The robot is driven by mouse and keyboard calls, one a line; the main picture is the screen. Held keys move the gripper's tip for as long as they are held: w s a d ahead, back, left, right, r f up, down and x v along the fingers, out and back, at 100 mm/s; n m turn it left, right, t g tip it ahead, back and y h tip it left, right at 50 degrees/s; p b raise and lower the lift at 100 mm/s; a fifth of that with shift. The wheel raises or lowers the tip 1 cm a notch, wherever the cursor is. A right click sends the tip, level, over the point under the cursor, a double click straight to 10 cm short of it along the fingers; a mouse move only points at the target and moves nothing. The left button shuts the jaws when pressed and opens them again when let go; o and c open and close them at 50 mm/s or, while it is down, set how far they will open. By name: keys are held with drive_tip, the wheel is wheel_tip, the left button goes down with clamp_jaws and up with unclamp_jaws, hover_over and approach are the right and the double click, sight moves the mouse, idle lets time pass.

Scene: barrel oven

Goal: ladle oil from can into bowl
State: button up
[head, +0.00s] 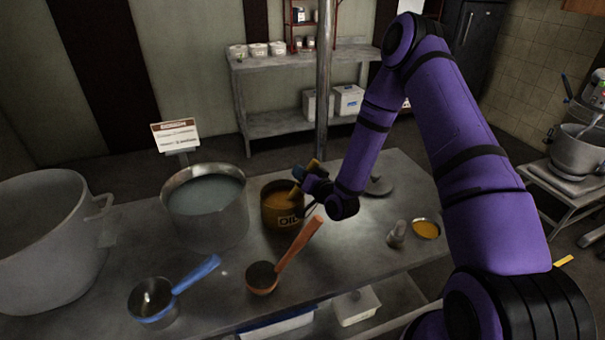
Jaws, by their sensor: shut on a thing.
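The oil can (283,222), a dark brown round can with "OIL" on its front, stands upright on the metal table. Amber-brown contents show at its open top. A small shallow bowl (426,229) with orange-yellow contents lies to the right, below my arm. A large metal pot (215,222) with pale liquid stands left of the can.
A blue-handled pan (153,303) and an orange-handled scoop (263,280) lie at the front. A bigger grey pot (45,245) stands far left. A small grey shaker-like object (397,232) is beside the bowl. A metal pole (324,90) rises behind the can.

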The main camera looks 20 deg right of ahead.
drive_tip(key=shift+r, duration=0.1)
idle(0.3)
wheel_tip(320, 180, up, 12)
drive_tip(key=shift+f, duration=0.2)
idle(0.5)
idle(0.5)
